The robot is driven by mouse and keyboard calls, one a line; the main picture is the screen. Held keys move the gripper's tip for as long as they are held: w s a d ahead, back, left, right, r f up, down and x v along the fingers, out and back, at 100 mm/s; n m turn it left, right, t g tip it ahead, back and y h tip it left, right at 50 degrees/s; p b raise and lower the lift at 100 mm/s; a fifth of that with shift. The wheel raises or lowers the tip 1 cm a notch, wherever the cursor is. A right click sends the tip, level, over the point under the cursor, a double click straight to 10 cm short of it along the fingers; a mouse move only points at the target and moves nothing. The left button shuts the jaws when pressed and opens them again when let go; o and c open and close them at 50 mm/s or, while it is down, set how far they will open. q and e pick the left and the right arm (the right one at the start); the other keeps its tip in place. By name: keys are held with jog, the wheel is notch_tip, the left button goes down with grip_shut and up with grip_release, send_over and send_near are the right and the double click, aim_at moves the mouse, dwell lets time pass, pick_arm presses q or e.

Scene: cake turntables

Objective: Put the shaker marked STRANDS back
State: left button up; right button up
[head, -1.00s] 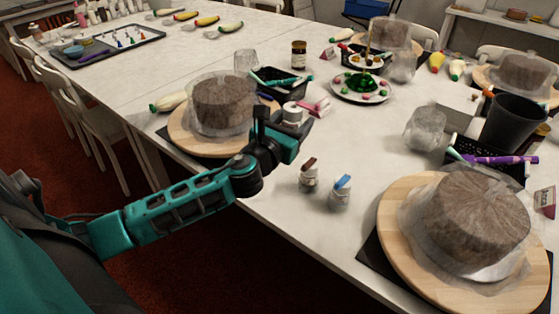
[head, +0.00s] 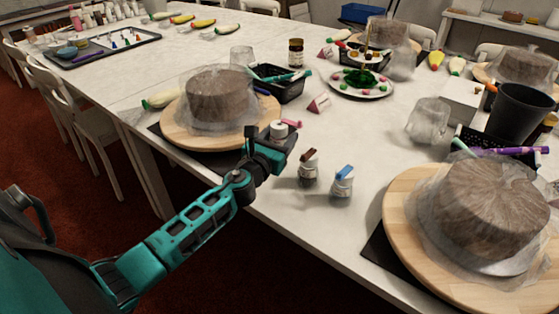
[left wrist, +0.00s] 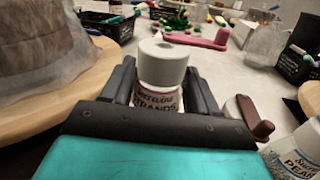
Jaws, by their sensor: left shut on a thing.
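The shaker marked STRANDS (left wrist: 157,100) has a white cap and a pale label, upright between the fingers of my left gripper (left wrist: 160,95) in the left wrist view. In the head view its white cap (head: 277,129) shows just beyond my left gripper (head: 270,148), near the table's front edge. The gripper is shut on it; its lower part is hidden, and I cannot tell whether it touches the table. To its right stand a brown-topped shaker (head: 308,168) and a blue-topped shaker (head: 342,185). My right gripper is out of view.
A wrapped cake on a wooden turntable (head: 180,135) stands close left of the gripper. Another turntable (head: 395,215) is at the right front. A black basket (head: 285,90) and a pink card (head: 318,104) lie behind. Bare table (head: 370,135) lies right of the card.

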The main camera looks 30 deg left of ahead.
pick_arm(q)
jog(key=shift+f, duration=0.2)
jog(key=shift+f+b, duration=0.35)
notch_tip(320, 180, down, 3)
jog(key=shift+r+b, duration=0.2)
jog(key=shift+b, duration=0.8)
jog(key=shift+f+b, duration=0.35)
jog(key=shift+f, duration=0.1)
jog(key=shift+r, duration=0.1)
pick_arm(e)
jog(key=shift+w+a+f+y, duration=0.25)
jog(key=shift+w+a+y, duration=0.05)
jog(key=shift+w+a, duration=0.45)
pick_arm(q)
jog(key=o, duration=0.7)
jog(key=shift+f, duration=0.2)
jog(key=o, duration=0.5)
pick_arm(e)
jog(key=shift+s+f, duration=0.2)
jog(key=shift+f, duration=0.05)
